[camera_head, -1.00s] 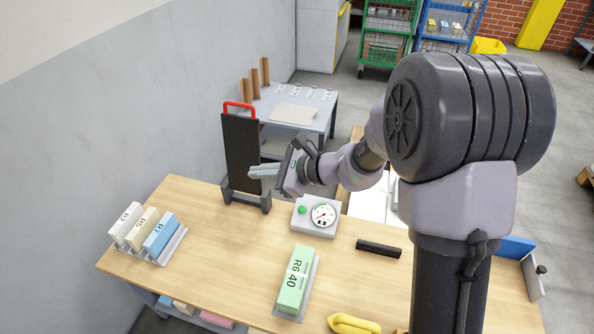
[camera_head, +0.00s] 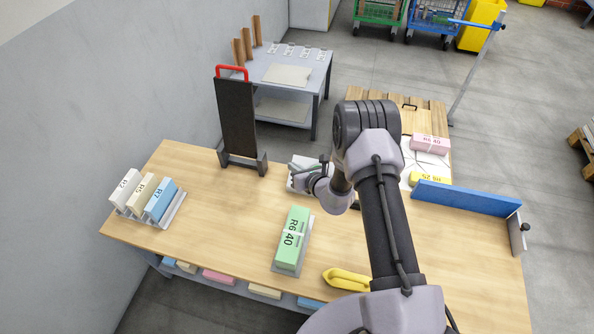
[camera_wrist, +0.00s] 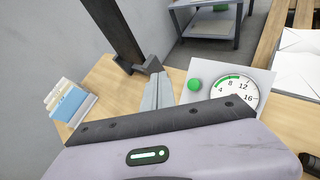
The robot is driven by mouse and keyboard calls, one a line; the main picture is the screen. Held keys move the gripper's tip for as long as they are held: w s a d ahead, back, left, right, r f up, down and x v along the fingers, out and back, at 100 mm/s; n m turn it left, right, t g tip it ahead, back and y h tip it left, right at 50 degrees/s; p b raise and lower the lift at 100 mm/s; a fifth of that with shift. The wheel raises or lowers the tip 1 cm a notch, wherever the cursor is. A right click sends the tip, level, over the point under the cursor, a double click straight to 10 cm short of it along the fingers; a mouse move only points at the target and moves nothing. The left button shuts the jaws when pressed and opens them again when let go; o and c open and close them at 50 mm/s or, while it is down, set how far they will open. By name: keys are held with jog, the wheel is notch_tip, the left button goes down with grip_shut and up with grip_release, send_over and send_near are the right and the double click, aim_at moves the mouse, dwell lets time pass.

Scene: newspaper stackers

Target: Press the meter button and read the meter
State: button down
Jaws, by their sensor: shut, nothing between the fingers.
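The meter is a white box (camera_wrist: 263,78) with a round green button (camera_wrist: 194,84) on its left and a white dial (camera_wrist: 234,97) on its right. The dial shows 4, 8, 12 and 16 and a green arc; I cannot make out the needle. In the head view the meter (camera_head: 295,184) is mostly hidden behind my arm.
A black upright stand (camera_head: 238,125) with a red handle is close to my gripper. A green R6 40 block (camera_head: 292,238) and a yellow object (camera_head: 346,279) lie nearer. The table's middle left is clear.

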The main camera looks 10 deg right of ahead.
jog(key=w+f+b, duration=0.1)
jog(key=f+b, duration=0.1)
jog(key=w+d+f+b, duration=0.1)
jog(key=f+b, duration=0.1)
jog(key=w+f+b, duration=0.1)
jog(key=f+b, duration=0.1)
jog(key=shift+w+d+f, duration=0.15)
jog(key=shift+w+f, duration=0.05)
jog(key=shift+f, duration=0.2)
jog(key=shift+w+d+f+b, duration=0.15)
jog(key=shift+w+f+b, duration=0.3)
jog(key=shift+b, duration=0.3)
jog(key=shift+s, duration=0.1)
dwell(1.2)
jog(key=shift+w+f+b, duration=0.25)
jog(key=shift+f+b, duration=0.1)
jog(key=shift+b, duration=0.2)
jog(key=shift+w+d+f+b, duration=0.15)
jog(key=shift+f+b, duration=0.25)
jog(key=shift+b, duration=0.1)
dwell(0.5)
dwell(0.3)
jog(key=shift+s+a+r+p, duration=0.2)
jog(key=shift+s+r+p, duration=0.2)
jog(key=shift+r+p, duration=0.3)
